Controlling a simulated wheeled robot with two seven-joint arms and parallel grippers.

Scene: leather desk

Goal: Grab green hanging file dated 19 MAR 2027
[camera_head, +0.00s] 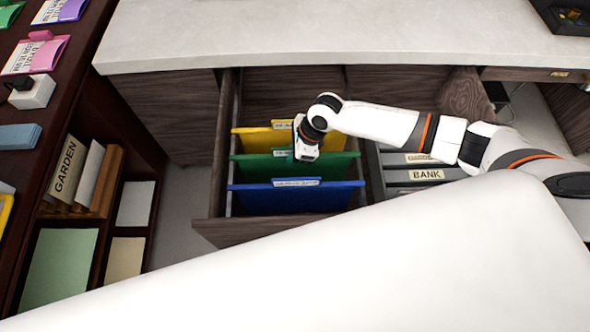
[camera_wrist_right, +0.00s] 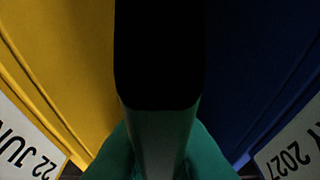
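The green hanging file (camera_head: 262,168) hangs in the open drawer between a yellow file (camera_head: 252,139) and a blue file (camera_head: 263,201). My right gripper (camera_head: 304,156) is at the green file's top edge and hides part of its label. In the right wrist view a dark finger fills the middle, with the green file (camera_wrist_right: 112,160) on both sides of it below. The finger hides the far side, so I cannot tell whether the gripper is shut on the file. The green file's date cannot be read. My left gripper is not in view.
The yellow file's label (camera_wrist_right: 22,140) reads "22 JUN" in part; the blue file's label (camera_wrist_right: 293,150) ends in 2027. Drawer walls (camera_head: 221,150) surround the files. A grey section labelled BANK (camera_head: 427,175) is to the right. The desk top (camera_head: 300,35) is behind, a dark shelf at left.

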